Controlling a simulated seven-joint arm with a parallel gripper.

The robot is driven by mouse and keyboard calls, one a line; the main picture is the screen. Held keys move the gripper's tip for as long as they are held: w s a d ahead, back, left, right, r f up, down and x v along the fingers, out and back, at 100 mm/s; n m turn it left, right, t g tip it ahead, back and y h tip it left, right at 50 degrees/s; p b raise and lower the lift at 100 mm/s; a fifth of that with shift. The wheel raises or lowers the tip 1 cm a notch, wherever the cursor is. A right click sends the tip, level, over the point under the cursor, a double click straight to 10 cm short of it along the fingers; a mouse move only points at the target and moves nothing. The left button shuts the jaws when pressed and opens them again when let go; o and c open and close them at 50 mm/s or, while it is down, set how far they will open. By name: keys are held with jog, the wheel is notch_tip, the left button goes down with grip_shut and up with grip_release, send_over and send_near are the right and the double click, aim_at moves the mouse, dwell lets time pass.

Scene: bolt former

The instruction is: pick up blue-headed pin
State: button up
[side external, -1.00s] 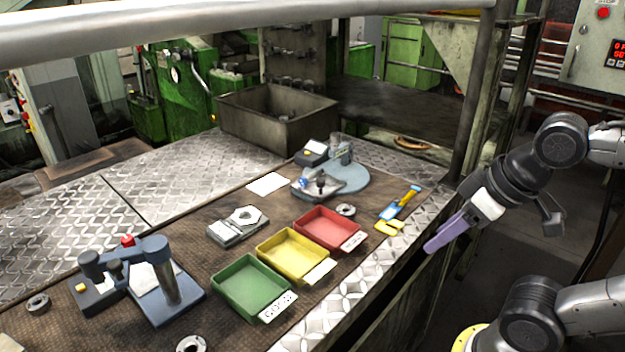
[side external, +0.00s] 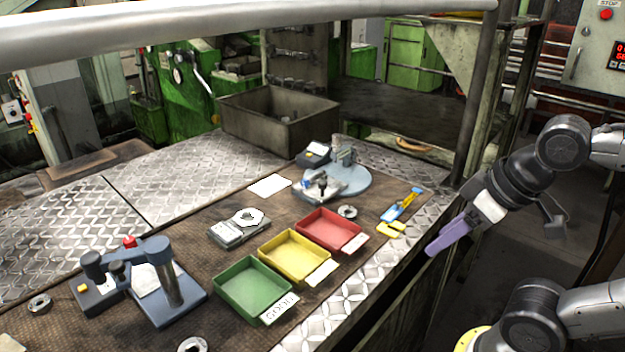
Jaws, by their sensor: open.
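A small blue spot (side external: 308,183), possibly the head of the blue-headed pin, shows at the grey fixture (side external: 320,190) on the round blue-grey base (side external: 350,181). It is too small to make out a shank or how it is seated. My gripper (side external: 447,238), with a purple finger, hangs off the right edge of the bench, pointing down and left. It is open, with nothing visible in it, and well apart from the fixture. Its second finger is not clearly seen.
Green (side external: 253,288), yellow (side external: 295,256) and red (side external: 329,232) trays line the bench's front edge. A blue-and-yellow tool (side external: 402,205) lies near the right edge. A blue-grey press (side external: 150,280) stands at left, and a metal bin (side external: 277,118) at the back.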

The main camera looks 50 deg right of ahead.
jog(key=w+a+r+n+g+y, duration=0.1)
jog(key=w+r+n+g+y, duration=0.2)
jog(key=w, duration=1)
jog(key=n+g+h, duration=0.2)
jog(key=n+h, duration=0.1)
jog(key=n, duration=1.2)
send_near(313, 177)
jog(key=f, duration=0.8)
jog(key=shift+w+d+f, duration=0.1)
jog(key=shift+w+f, duration=0.2)
jog(key=shift+w, duration=0.05)
grip_shut()
